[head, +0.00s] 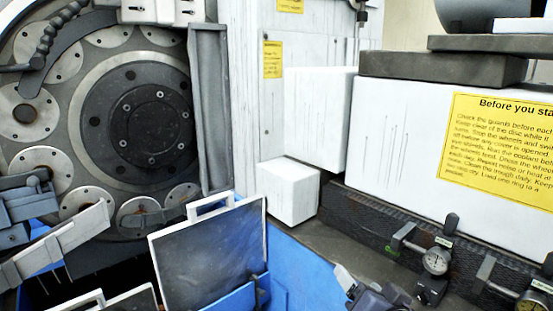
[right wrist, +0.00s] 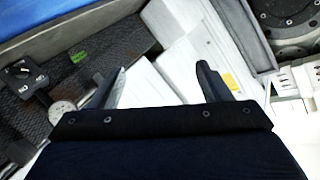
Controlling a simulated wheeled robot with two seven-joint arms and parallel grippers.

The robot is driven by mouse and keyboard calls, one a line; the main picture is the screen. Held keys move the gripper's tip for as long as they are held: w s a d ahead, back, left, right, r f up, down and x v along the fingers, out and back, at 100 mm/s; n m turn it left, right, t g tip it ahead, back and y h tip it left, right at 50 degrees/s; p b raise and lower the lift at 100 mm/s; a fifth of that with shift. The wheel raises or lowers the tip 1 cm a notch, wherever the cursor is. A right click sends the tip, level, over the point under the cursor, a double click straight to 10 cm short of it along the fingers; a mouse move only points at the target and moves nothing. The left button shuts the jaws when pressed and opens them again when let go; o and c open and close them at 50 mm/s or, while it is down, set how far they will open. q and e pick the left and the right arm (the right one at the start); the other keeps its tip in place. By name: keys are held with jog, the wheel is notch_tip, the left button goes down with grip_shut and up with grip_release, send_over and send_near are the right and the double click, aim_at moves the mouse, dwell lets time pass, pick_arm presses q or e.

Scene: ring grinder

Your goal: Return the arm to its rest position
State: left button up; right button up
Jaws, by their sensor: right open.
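My right gripper (head: 352,284) shows at the bottom edge of the head view, right of the blue casing. In the right wrist view its two dark fingers (right wrist: 160,70) stand wide apart with nothing between them. The rest of my right arm is mostly out of the frame. My left gripper cannot be made out in the head view. The ring grinder's large disc (head: 138,118), with several smaller metal discs around it, fills the left of the head view.
A blue casing (head: 300,262) with a raised dark panel (head: 208,255) stands left of the gripper. Dial gauges (head: 437,260) sit at the lower right, below a white block with a yellow sign (head: 500,145). A small white box (head: 288,190) stands behind.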

jog(key=s+d+f+n+g+p, duration=0.1)
jog(key=s+f+g, duration=0.1)
jog(key=s, duration=0.4)
jog(key=s+d+f+n+g+y+p, duration=0.1)
jog(key=s+d+f+g, duration=0.1)
jog(key=s, duration=0.5)
jog(key=s+d+f+n+g+p, duration=0.1)
jog(key=s+d+f+g, duration=0.1)
jog(key=s+g, duration=0.3)
jog(key=shift+s+f+g, duration=0.3)
jog(key=shift+s+f, duration=0.35)
